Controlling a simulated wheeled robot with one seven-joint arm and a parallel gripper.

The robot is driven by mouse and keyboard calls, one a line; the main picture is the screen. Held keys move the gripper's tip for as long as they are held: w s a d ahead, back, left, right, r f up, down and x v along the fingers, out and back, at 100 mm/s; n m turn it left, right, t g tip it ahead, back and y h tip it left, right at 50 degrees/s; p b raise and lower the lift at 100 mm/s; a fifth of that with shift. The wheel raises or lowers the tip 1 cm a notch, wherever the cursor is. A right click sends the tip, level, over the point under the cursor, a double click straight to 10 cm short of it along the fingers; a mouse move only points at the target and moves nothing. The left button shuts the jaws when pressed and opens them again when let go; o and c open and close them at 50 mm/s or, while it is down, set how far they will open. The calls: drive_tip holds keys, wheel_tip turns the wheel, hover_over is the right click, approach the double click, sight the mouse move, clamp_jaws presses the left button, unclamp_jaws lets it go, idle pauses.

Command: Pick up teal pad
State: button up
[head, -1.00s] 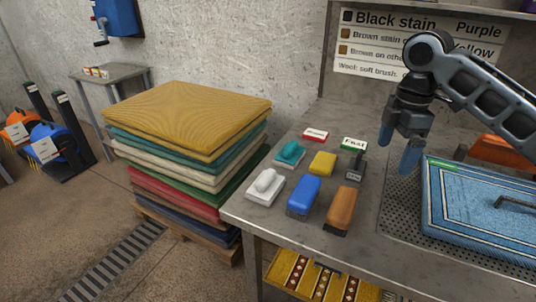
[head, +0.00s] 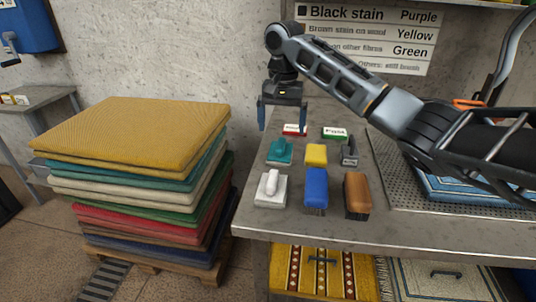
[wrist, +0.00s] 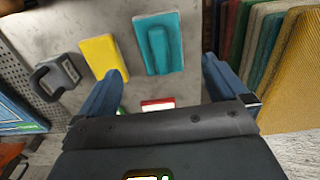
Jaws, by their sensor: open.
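The teal pad (head: 280,151) lies on the metal table, in the back row at the left. It has a raised teal handle on a flat base. My gripper (head: 282,118) is open and empty, above the table's back part, behind the teal pad in the head view. Its two blue fingers also show in the wrist view (wrist: 160,72). Nothing hides the pad.
A yellow pad (head: 316,154) sits right beside the teal one. A white pad (head: 270,188), a blue brush (head: 316,188) and a brown brush (head: 357,192) stand in front. A grey tool (head: 349,153) is further right. Stacked rugs (head: 130,140) stand left of the table.

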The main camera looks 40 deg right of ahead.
sight(281, 142)
drive_tip(key=shift+w+f, duration=0.1)
drive_tip(key=shift+f, duration=3.75)
drive_tip(key=c, duration=1.1)
drive_tip(key=shift+r, duration=0.15)
wheel_tip(281, 142, up, 4)
drive_tip(key=s+d+r, duration=0.2)
drive_tip(key=d, duration=0.1)
drive_tip(key=s+d+r, duration=0.2)
drive_tip(key=d, duration=0.1)
drive_tip(key=s+d+r, duration=0.2)
drive_tip(key=d, duration=0.1)
drive_tip(key=shift+s+d+r, duration=0.3)
drive_tip(key=shift+s+r, duration=0.1)
drive_tip(key=o, duration=0.5)
drive_tip(key=shift+c, duration=0.2)
drive_tip(key=c, duration=0.4)
drive_tip(key=shift+o, duration=0.2)
